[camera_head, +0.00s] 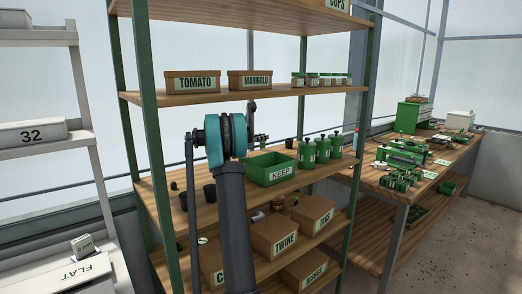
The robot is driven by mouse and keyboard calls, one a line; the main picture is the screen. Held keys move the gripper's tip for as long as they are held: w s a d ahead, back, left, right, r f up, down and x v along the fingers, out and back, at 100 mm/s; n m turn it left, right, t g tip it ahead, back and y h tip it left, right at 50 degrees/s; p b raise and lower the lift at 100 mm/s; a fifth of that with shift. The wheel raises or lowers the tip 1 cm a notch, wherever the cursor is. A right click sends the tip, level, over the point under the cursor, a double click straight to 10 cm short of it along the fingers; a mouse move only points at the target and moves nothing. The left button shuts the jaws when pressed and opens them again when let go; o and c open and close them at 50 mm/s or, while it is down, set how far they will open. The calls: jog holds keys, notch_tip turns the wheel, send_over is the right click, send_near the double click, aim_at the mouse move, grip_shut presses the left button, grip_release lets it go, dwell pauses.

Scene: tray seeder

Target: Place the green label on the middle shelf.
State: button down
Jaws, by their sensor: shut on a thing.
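My arm rises in front of the shelf rack, with a teal joint near its top. My gripper (260,138) shows small and dark just right of that joint, above the shelf with the KEEP bin. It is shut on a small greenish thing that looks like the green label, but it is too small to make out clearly. The middle shelf (226,200) is a wooden board on green posts. It carries the green KEEP bin (270,171), several green bottles (322,149) and dark pots (210,194). My arm hides part of this shelf.
The shelf above holds TOMATO (192,82) and MARIGOLD (249,80) boxes and small jars (321,80). Cartons, one marked TWINE (275,238), fill the lower shelves. A workbench (402,180) stands right, a white rack (35,152) left. The middle shelf's front left has bare wood.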

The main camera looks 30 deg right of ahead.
aim_at(262, 145)
jog(key=shift+f, duration=2.25)
jog(key=shift+f, duration=0.1)
jog(key=c, duration=1.5)
grip_release()
jog(key=shift+o, duration=0.2)
jog(key=shift+a, duration=0.1)
jog(key=a, duration=0.7)
jog(key=s+a, duration=0.1)
jog(key=a, duration=0.3)
jog(key=shift+a, duration=0.35)
